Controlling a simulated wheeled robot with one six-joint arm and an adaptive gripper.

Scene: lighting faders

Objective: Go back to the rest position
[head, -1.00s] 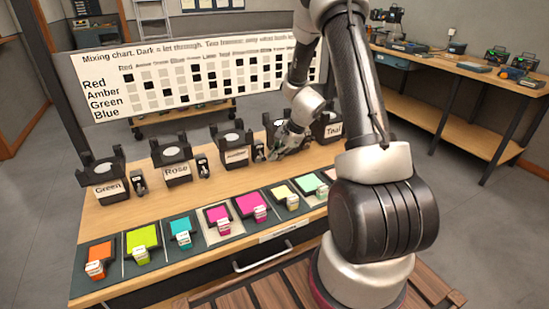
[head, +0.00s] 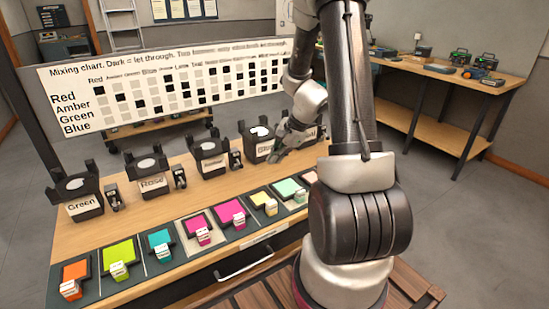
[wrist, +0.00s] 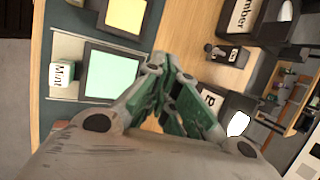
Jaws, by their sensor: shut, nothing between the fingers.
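My gripper (head: 281,152) is shut and empty, held above the bench near the right end of the row of lamp holders. In the wrist view, its green-and-grey fingers (wrist: 167,65) are together, with nothing between them. In the head view, my gripper partly covers the holder whose label starts with "B" (head: 258,145); the same holder shows in the wrist view (wrist: 232,115). The Green holder (head: 79,197), Rose holder (head: 152,178) and another holder (head: 209,158) stand to the left. My arm hides part of the row's right end.
Coloured gel frames lie along the bench's front, including orange (head: 75,272), lime (head: 119,251) and magenta (head: 231,212). Small black faders (head: 179,176) stand between holders. A mixing chart (head: 170,85) rises behind. A side bench (head: 450,85) is at right, with clear floor before it.

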